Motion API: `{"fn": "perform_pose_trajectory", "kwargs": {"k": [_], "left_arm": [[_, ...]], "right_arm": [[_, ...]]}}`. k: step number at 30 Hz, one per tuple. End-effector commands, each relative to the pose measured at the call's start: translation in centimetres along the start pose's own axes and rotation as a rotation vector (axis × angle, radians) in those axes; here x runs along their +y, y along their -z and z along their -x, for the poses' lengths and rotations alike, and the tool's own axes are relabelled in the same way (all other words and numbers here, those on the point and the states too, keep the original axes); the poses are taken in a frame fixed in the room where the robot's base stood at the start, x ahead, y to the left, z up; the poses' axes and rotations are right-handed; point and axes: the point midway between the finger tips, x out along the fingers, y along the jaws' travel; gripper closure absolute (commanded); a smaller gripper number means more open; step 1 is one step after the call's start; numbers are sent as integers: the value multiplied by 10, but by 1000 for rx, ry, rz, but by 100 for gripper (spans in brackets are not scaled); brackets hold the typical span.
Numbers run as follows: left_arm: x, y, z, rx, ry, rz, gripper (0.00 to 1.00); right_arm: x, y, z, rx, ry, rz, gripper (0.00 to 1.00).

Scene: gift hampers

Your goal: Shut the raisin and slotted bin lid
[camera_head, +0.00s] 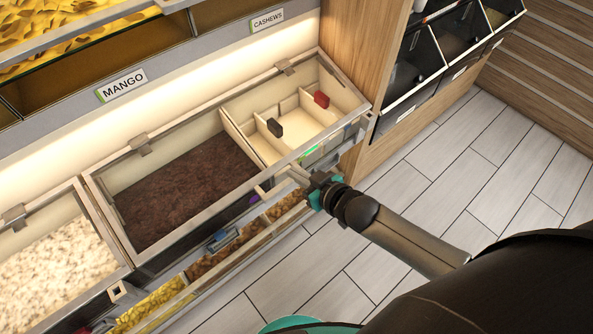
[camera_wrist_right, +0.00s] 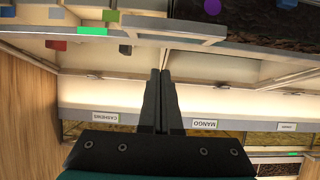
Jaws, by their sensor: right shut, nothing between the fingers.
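The raisin and slotted bin has dark brown raisins (camera_head: 185,185) on the left and a pale slotted part (camera_head: 300,133) on the right. A black block (camera_head: 275,128) and a red block (camera_head: 321,99) sit in the slotted part. Its clear lid, with a pale frame (camera_head: 185,235), lies over the bin, hinged at the back; I cannot tell if a small gap remains at the front. The lid's handle (camera_head: 265,192) sticks out in front. My right gripper (camera_head: 294,174) is shut and empty beside the handle; its fingers also show in the wrist view (camera_wrist_right: 161,75). My left gripper is not in view.
A bin of pale flakes (camera_head: 45,265) stands to the left. Lower bins (camera_head: 215,260) run below the front edge. A shelf with MANGO (camera_head: 122,86) and CASHEWS (camera_head: 267,20) labels is above. A wooden panel (camera_head: 358,60) stands at right, with open tiled floor (camera_head: 440,160) beyond.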

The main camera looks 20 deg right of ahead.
Motion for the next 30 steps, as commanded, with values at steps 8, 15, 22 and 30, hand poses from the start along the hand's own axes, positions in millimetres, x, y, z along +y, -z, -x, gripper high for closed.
{"fn": "perform_pose_trajectory", "kwargs": {"k": [8, 15, 22, 30], "left_arm": [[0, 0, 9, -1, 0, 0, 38], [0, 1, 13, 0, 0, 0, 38], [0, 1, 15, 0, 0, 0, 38], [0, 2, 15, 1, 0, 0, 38]], "right_arm": [[0, -12, 48, -4, 0, 0, 100], [0, -19, 81, -2, 0, 0, 100], [0, -22, 96, -1, 0, 1, 100], [0, -22, 97, 1, 0, 1, 100]]}}
